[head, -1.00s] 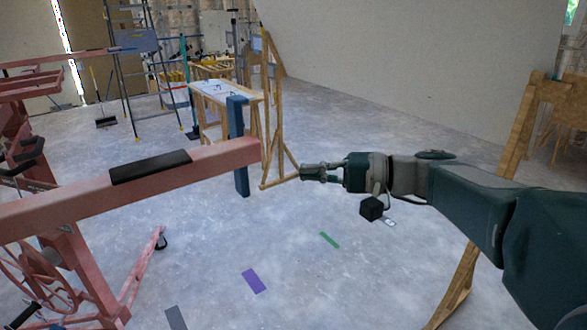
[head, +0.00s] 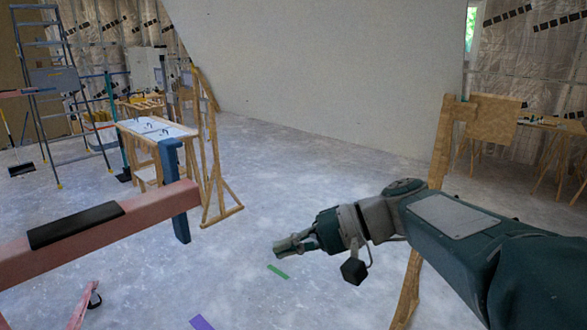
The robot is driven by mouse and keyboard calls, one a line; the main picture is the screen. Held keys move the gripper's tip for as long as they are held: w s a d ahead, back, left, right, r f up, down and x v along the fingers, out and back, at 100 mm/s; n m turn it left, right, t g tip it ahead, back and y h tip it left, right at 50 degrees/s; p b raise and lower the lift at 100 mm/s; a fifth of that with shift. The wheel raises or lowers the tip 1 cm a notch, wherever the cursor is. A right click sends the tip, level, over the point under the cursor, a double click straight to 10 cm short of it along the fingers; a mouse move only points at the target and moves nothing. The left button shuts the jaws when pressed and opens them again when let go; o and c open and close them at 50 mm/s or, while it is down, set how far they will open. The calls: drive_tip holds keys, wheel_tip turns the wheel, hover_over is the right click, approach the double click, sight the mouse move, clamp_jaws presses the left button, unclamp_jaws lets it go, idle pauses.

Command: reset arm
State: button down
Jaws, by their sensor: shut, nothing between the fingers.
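My gripper (head: 286,246) is at the end of my dark green arm, which reaches in from the right in the head view. It is shut and empty, pointing left over bare floor. It is apart from the red panel lift beam (head: 105,232) at the left, with a clear gap between them. The beam has a black pad (head: 76,225) on top and a blue upright piece (head: 172,190) at its end. The rest of the lift is mostly outside the picture.
A large pale panel (head: 330,70) stands behind, with wooden supports (head: 215,160) at its left and a wooden post (head: 437,150) at its right, partly behind my arm. A work table (head: 157,128) and a ladder (head: 45,90) stand back left. The middle floor is clear.

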drive_tip(key=s+d+f+t+h, duration=0.3)
drive_tip(key=s+d+f+h, duration=0.3)
drive_tip(key=d, duration=0.3)
drive_tip(key=s+d+f+t+h, duration=0.3)
drive_tip(key=s+d+f+h, duration=0.3)
drive_tip(key=s+d+h, duration=0.1)
drive_tip(key=shift+s+d+m+h, duration=0.3)
drive_tip(key=shift+s+d+m, duration=0.1)
drive_tip(key=shift+d, duration=0.5)
drive_tip(key=shift+f, duration=0.1)
